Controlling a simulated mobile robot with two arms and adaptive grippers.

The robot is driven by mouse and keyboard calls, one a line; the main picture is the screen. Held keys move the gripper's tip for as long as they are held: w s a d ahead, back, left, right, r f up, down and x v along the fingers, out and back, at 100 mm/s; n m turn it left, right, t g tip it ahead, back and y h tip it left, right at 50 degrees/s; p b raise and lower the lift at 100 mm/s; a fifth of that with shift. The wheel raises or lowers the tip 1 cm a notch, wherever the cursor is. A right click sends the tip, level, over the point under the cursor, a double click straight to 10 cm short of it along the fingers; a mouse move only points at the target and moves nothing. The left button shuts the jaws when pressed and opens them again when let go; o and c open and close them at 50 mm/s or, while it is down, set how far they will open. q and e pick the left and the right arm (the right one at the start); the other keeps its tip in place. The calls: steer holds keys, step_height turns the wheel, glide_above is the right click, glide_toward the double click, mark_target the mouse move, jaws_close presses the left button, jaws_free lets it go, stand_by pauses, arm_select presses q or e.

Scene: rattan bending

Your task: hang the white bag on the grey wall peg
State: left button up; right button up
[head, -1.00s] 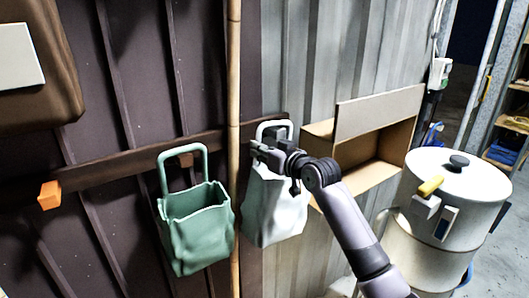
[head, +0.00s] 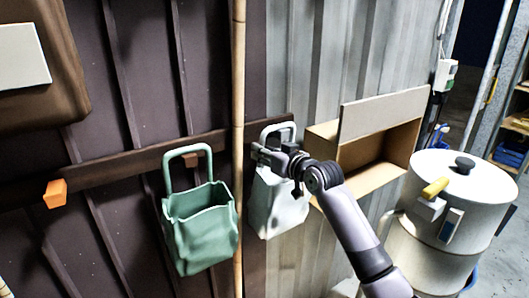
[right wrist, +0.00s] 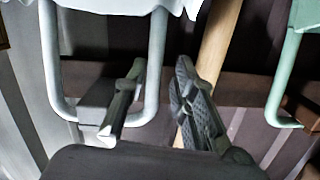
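The white bag (head: 278,212) hangs upright against the wall right of the bamboo pole, partly hidden by my right gripper (head: 266,156). In the right wrist view, the bag's body (right wrist: 110,6) is at the top edge and its pale handle loops downward. A grey peg (right wrist: 98,101) shows inside the loop on the dark rail; the handle goes around it, though I cannot tell if it bears the weight. My right gripper (right wrist: 160,105) has its fingers apart, with one side of the handle between them and gaps visible. My left gripper is not in view.
A green bag (head: 203,228) hangs on a brown peg left of the bamboo pole (head: 237,100). An orange peg (head: 55,193) is bare on the rail (head: 110,167). An open cardboard box (head: 345,150) and a white lidded drum (head: 440,215) stand to the right.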

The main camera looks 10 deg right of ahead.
steer(key=shift+o, duration=0.9)
steer(key=v, duration=1.2)
steer(key=shift+s, duration=0.1)
steer(key=f+v, duration=0.1)
steer(key=v, duration=0.7)
steer(key=shift+s+p, duration=0.3)
steer(key=shift+s, duration=0.2)
